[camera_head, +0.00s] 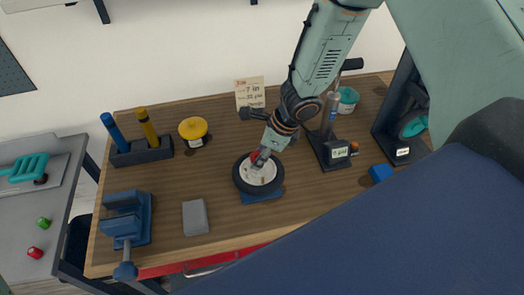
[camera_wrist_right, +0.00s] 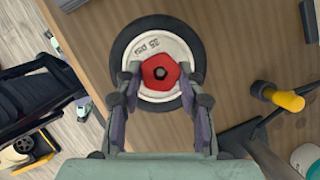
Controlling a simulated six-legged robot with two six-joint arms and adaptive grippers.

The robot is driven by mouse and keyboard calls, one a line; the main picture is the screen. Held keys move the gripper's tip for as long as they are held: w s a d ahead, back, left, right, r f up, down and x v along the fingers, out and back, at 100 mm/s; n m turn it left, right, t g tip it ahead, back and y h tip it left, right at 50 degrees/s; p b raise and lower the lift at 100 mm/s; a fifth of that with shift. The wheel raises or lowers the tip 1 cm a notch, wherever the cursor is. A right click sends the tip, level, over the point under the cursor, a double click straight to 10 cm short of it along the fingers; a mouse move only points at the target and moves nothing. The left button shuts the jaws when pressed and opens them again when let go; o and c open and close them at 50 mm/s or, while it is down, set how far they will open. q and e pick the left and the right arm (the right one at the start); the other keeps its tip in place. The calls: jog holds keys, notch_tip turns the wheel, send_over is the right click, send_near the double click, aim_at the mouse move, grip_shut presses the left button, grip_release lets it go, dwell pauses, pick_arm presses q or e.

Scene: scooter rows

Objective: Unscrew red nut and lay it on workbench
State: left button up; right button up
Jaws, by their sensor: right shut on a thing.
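The red nut (camera_wrist_right: 161,72) sits at the centre of a black-tyred wheel with a pale hub (camera_wrist_right: 165,42). In the right wrist view my right gripper (camera_wrist_right: 160,76) has its two fingers on either side of the nut, shut on it. In the head view the wheel (camera_head: 258,187) lies flat on a blue base on the wooden workbench (camera_head: 165,200). My right gripper (camera_head: 261,158) reaches down onto the hub there, and only a bit of red shows. My left gripper is not in view.
A blue vise (camera_head: 124,218) and a grey block (camera_head: 195,217) stand left of the wheel. Bare wood lies between.

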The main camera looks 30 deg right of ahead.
jog(key=shift+s+a+f+n+y, duration=0.25)
jog(key=shift+s+n+y, duration=0.05)
jog(key=shift+n, duration=0.1)
jog(key=shift+n+g, duration=0.5)
jog(key=shift+n, duration=0.4)
jog(key=n+g, duration=0.1)
jog(key=n, duration=0.2)
jog(key=shift+n+y, duration=0.3)
jog(key=shift+y, duration=0.1)
jog(key=n+g, duration=0.1)
jog(key=n, duration=0.2)
jog(key=shift+g, duration=0.3)
jog(key=n+g+b, duration=0.1)
jog(key=n, duration=0.2)
jog(key=shift+w+a+f, duration=0.1)
jog(key=o, duration=1.2)
jog(key=shift+s+r, duration=0.2)
jog(key=shift+r, duration=0.1)
